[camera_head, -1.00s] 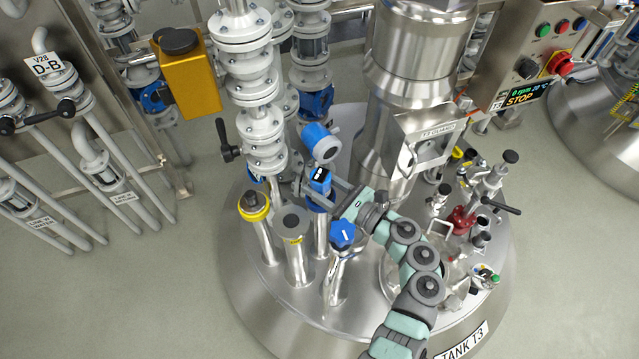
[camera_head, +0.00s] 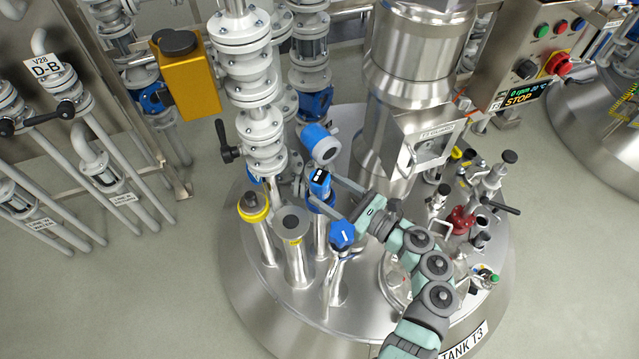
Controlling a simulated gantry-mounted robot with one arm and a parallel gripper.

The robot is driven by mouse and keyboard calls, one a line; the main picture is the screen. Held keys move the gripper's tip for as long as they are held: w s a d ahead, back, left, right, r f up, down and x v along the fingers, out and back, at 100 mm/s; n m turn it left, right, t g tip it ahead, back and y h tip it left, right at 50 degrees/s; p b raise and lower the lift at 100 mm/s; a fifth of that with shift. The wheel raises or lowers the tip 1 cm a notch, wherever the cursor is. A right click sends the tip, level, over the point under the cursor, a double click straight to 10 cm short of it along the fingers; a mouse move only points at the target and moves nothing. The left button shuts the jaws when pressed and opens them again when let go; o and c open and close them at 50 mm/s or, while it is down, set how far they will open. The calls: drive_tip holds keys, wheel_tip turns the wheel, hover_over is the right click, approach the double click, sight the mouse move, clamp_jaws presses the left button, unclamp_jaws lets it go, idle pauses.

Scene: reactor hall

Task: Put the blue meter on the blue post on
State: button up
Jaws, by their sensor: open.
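The blue meter (camera_head: 320,181), with a small dark display on top, is upright at the top of a slim metal post (camera_head: 320,238) with a blue collar. I cannot tell from this view how fully it is seated. My gripper (camera_head: 342,201) is open to the right of the meter. Nothing shows between the fingers. I cannot tell whether the upper finger touches the meter.
A blue-capped post (camera_head: 342,234) stands front right of the meter. A yellow-ringed post (camera_head: 254,208) and a grey-topped post (camera_head: 293,224) stand left. A blue round-faced instrument (camera_head: 321,143) and grey flanged piping (camera_head: 262,140) are behind. A steel column (camera_head: 408,95) rises at the back right.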

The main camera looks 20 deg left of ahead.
drive_tip(key=v, duration=0.8)
drive_tip(key=shift+d, duration=0.35)
